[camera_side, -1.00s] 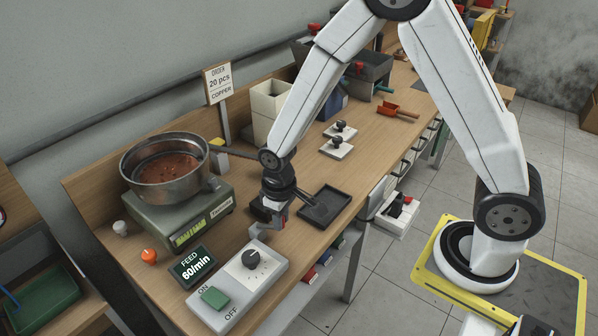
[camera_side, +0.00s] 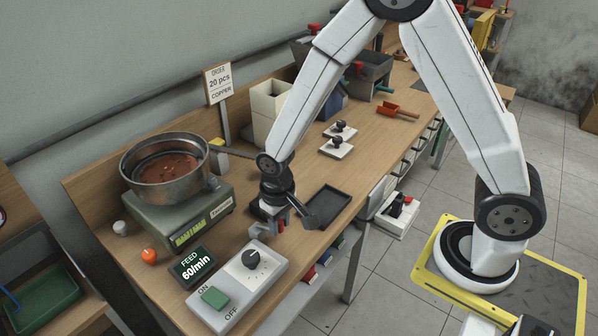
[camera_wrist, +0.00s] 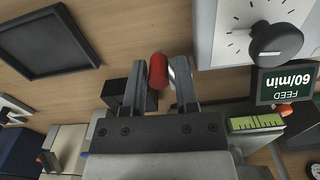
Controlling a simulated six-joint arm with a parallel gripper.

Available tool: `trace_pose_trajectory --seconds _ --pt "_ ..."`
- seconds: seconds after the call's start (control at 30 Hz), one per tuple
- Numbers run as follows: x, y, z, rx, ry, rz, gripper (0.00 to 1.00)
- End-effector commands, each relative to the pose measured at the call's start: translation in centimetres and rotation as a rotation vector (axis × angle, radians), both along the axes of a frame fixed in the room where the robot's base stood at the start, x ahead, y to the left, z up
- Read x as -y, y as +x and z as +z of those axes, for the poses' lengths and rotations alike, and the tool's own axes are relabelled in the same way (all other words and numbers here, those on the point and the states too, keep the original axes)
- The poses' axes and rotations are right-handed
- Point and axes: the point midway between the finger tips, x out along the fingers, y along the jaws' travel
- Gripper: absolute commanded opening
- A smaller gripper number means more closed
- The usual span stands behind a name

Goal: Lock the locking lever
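A red cylindrical grip (camera_wrist: 158,71), apparently the locking lever's handle, shows between the fingertips in the wrist view. A short pale metal piece (camera_wrist: 173,73) shows beside it. My gripper (camera_wrist: 163,75) has its fingers apart, on either side of the red grip. The grip looks close to the left finger; I cannot tell if it touches. In the side view my gripper (camera_side: 277,226) points down just above the bench, behind the control box. The lever's base and pivot are mostly hidden by my gripper, so its angle is unclear.
The control box (camera_side: 227,304) with a dial and a green switch stands in front. A feed display (camera_side: 192,267) and a bowl feeder (camera_side: 165,172) are to the left. A black tray (camera_side: 327,207) lies close on the right. Bare wood shows beyond the tray.

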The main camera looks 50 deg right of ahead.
Motion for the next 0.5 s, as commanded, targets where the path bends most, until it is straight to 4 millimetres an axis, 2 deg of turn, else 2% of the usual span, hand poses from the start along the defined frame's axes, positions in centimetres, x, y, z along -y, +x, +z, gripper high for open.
trace_pose_trajectory --seconds 0.07,0.5 --pt "0.00 -0.02 -0.02 -0.001 0.000 0.001 0.60" --pt "0.02 0.02 0.29 0.000 0.000 0.002 0.60"
